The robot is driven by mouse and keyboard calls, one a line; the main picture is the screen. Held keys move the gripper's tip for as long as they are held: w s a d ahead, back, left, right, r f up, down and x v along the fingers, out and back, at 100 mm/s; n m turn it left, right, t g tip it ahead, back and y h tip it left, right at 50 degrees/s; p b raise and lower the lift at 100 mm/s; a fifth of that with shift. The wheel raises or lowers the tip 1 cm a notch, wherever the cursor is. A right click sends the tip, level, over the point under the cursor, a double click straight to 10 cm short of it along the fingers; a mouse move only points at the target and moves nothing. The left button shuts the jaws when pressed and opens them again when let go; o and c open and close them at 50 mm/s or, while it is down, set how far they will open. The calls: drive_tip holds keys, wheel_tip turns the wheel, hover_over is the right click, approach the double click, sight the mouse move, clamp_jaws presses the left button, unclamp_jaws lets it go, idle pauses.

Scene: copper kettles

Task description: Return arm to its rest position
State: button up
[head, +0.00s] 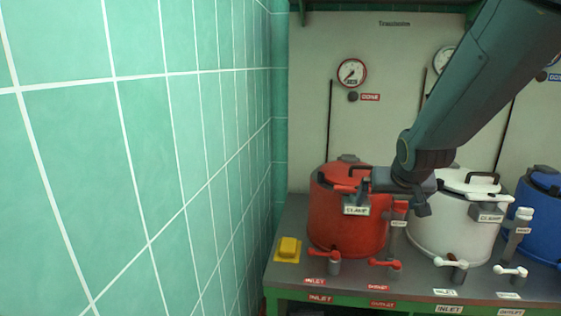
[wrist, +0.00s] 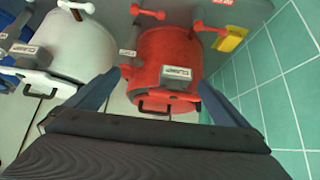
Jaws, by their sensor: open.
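My gripper (wrist: 162,88) is open in the wrist view, its two fingers spread apart with nothing held between them. The red kettle (wrist: 165,50) shows beyond and between the fingertips, with its black handle and a CLAMP label. In the head view my arm reaches down from the upper right, and my gripper (head: 375,181) is in front of the upper right part of the red kettle (head: 335,222). I cannot tell whether it touches the kettle. My wrist also overlaps the white kettle (head: 447,235).
A blue kettle (head: 542,220) stands at the right edge. A yellow block (head: 288,248) sits left of the red kettle on the grey bench. Red and white valve handles line the front. A green tiled wall (head: 130,150) closes the left side. A gauge (head: 351,73) hangs behind.

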drive_tip(key=s+a+f+g+p, duration=0.2)
drive_tip(key=s+a+f+g, duration=0.1)
drive_tip(key=s, duration=0.9)
drive_tip(key=s+a+f+n+g+y+p, duration=0.1)
drive_tip(key=s+a+g, duration=0.4)
drive_tip(key=s, duration=0.8)
wheel_tip(320, 180, down, 2)
drive_tip(key=shift+s+f+n+p, duration=0.15)
drive_tip(key=shift+s+n+p, duration=0.15)
drive_tip(key=shift+p, duration=0.4)
drive_tip(key=shift+a, duration=0.1)
